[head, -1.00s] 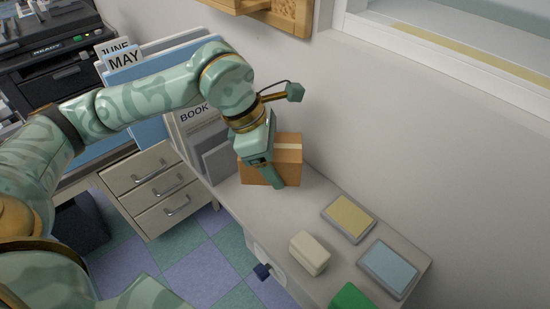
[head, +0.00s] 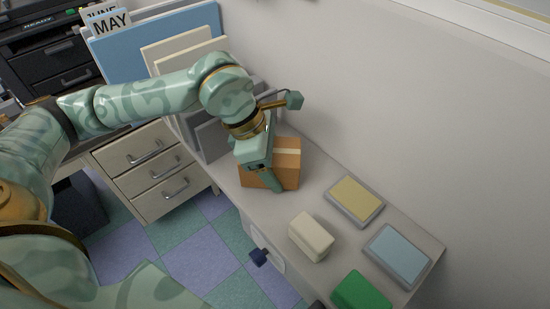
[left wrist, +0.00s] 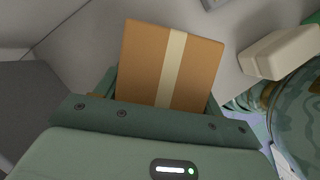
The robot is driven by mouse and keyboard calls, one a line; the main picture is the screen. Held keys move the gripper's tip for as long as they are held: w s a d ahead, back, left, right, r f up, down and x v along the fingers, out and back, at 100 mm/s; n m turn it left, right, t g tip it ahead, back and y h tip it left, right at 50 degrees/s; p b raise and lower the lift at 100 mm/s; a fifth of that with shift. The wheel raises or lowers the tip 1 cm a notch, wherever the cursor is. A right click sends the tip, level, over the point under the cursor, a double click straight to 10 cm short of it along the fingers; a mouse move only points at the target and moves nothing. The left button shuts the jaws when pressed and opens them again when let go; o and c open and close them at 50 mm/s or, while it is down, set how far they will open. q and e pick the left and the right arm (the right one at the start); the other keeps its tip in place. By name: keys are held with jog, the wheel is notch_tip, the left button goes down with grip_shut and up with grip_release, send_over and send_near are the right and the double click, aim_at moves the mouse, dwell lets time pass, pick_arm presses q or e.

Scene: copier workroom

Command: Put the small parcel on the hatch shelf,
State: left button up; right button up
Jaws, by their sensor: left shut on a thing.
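The small parcel (head: 287,163) is a brown box with a pale tape strip, at the far end of the narrow grey counter. My left gripper (head: 268,182) is shut on it, with one finger across its near side. In the left wrist view the parcel (left wrist: 150,62) sits between the fingers of the left gripper (left wrist: 160,95). I cannot tell whether the parcel touches the counter. The hatch shelf is not clearly in view; only a strip of a wall opening's sill (head: 520,12) shows at the top right. My right gripper is not in view.
On the counter (head: 290,208) are a cream block (head: 311,237), a yellow-topped pad (head: 355,198), a blue-topped pad (head: 397,254) and a green item (head: 360,290). Upright folders (head: 150,55) stand behind my left arm. A drawer unit (head: 150,165) stands at left. The wall bounds the right.

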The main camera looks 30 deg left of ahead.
pick_arm(q)
jog(key=shift+f, duration=0.25)
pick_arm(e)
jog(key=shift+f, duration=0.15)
pick_arm(q)
jog(key=o, duration=1.2)
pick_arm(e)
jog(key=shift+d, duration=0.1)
pick_arm(q)
jog(key=shift+o, duration=0.2)
jog(key=p+v, duration=0.4)
jog(key=v, duration=1.2)
jog(key=shift+r, duration=0.15)
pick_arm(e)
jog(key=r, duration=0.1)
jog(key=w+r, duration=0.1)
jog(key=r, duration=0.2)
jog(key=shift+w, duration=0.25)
pick_arm(q)
jog(key=shift+s, duration=0.15)
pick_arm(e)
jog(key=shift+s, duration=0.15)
